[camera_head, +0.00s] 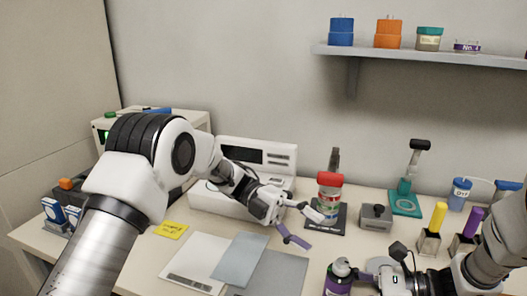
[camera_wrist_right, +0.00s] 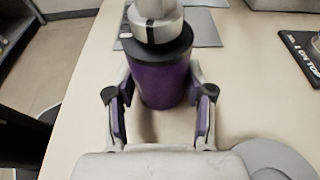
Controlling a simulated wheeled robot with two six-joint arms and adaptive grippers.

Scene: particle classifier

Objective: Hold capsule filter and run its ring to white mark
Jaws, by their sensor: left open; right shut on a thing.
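The capsule filter appears to be the upright purple cylinder (camera_wrist_right: 163,85) in the right wrist view, with a black ring (camera_wrist_right: 158,45) and a silver-white top (camera_wrist_right: 155,18) above it. In the head view the purple cylinder (camera_head: 338,284) is at the bottom edge, partly cut off. My right gripper (camera_wrist_right: 162,108) is shut on its purple body, one finger on each side. My left gripper (camera_head: 301,226) is open and empty over the table, up and left of the cylinder and apart from it. I cannot make out a white mark.
A red-topped can (camera_head: 329,198) on a black base stands just right of my left gripper. A grey box (camera_head: 376,216), a teal stand (camera_head: 405,202) and yellow (camera_head: 438,216) and purple handles stand farther right. Flat grey sheets (camera_head: 239,255) lie left. A white instrument (camera_head: 256,157) stands behind.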

